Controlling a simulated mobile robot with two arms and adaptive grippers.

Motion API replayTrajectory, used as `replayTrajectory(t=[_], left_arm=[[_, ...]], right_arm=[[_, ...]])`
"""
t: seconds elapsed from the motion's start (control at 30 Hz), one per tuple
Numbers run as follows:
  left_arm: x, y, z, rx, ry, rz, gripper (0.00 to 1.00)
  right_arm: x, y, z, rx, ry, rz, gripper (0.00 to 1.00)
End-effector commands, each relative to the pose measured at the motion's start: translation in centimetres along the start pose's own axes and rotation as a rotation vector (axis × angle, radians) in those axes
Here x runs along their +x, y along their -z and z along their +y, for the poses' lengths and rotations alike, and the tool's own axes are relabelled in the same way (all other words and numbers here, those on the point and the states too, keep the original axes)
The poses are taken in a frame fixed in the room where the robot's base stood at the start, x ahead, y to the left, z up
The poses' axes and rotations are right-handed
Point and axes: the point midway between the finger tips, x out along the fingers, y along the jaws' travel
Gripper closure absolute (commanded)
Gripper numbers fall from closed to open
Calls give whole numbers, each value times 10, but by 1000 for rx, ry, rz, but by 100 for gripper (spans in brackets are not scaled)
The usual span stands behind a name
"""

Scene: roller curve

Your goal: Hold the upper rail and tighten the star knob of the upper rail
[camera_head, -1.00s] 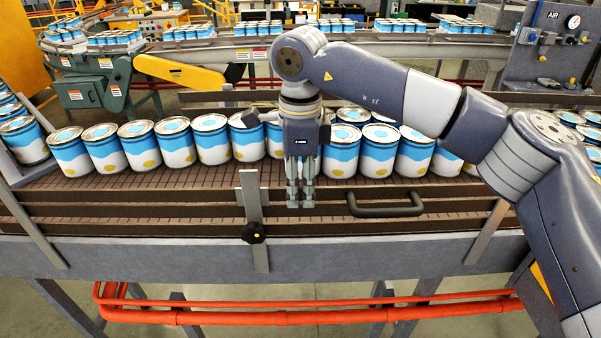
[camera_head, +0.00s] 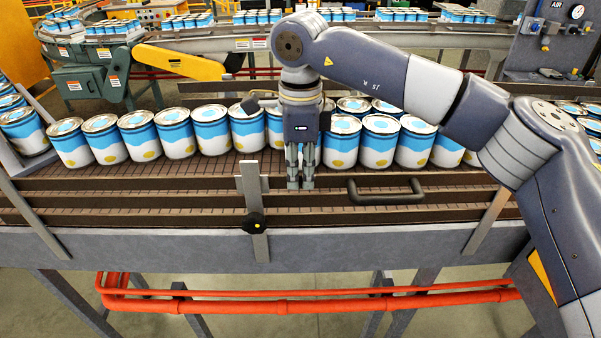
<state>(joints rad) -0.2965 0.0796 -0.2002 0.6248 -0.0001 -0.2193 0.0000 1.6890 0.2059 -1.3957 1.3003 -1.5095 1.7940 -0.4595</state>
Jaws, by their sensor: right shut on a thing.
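The upper rail (camera_head: 130,184) is a long brown bar along the front of the can conveyor. My right gripper (camera_head: 300,184) comes down from above with its fingers close together at this rail. It is shut on the rail, left of a black handle (camera_head: 387,198). A grey upright bracket (camera_head: 250,184) crosses the rails to the left of the gripper. A black star knob (camera_head: 254,222) with a yellow centre sits low on that bracket, with nothing touching it. Whether it is turned tight cannot be seen. My left gripper is not in view.
A row of blue-and-white cans (camera_head: 211,130) stands close behind the upper rail. A lower rail (camera_head: 150,215) runs in front of it. Red pipes (camera_head: 230,306) run under the conveyor. The space in front of the knob is free.

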Motion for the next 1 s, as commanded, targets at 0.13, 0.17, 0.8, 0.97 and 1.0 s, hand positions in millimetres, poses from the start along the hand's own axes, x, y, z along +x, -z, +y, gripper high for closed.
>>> replayTrajectory(t=[0.13,0.17,0.8,0.97,1.0], left_arm=[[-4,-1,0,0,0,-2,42],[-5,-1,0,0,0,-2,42],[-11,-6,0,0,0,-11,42],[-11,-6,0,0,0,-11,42],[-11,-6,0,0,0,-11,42]], right_arm=[[-9,0,-1,2,7,-1,100],[-10,0,-2,2,7,-1,100],[-20,0,-2,3,8,-2,100],[-20,0,-2,3,7,-2,100],[-20,0,-2,3,7,-2,100]])
